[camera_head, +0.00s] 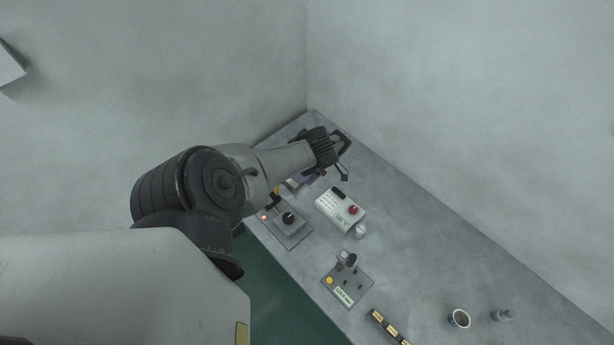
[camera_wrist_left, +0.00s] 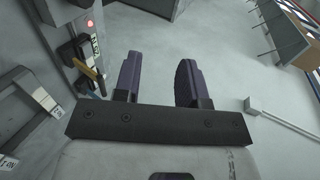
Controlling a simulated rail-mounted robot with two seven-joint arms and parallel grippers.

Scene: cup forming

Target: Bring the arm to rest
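My left arm reaches in from the left in the head view. Its left gripper (camera_head: 342,157) is over the far end of the grey table (camera_head: 410,230). In the left wrist view the two dark purple fingers of the left gripper (camera_wrist_left: 158,70) stand well apart with nothing between them. My right gripper is in neither view. The arm hides part of the table's far left edge.
Below the arm are a joystick panel (camera_head: 286,226) and a white keypad box (camera_head: 336,207) with a red button. Nearer are a yellow-button panel (camera_head: 352,293), a labelled black strip (camera_head: 388,328) and a cup (camera_head: 459,318). The right side of the table is mostly clear.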

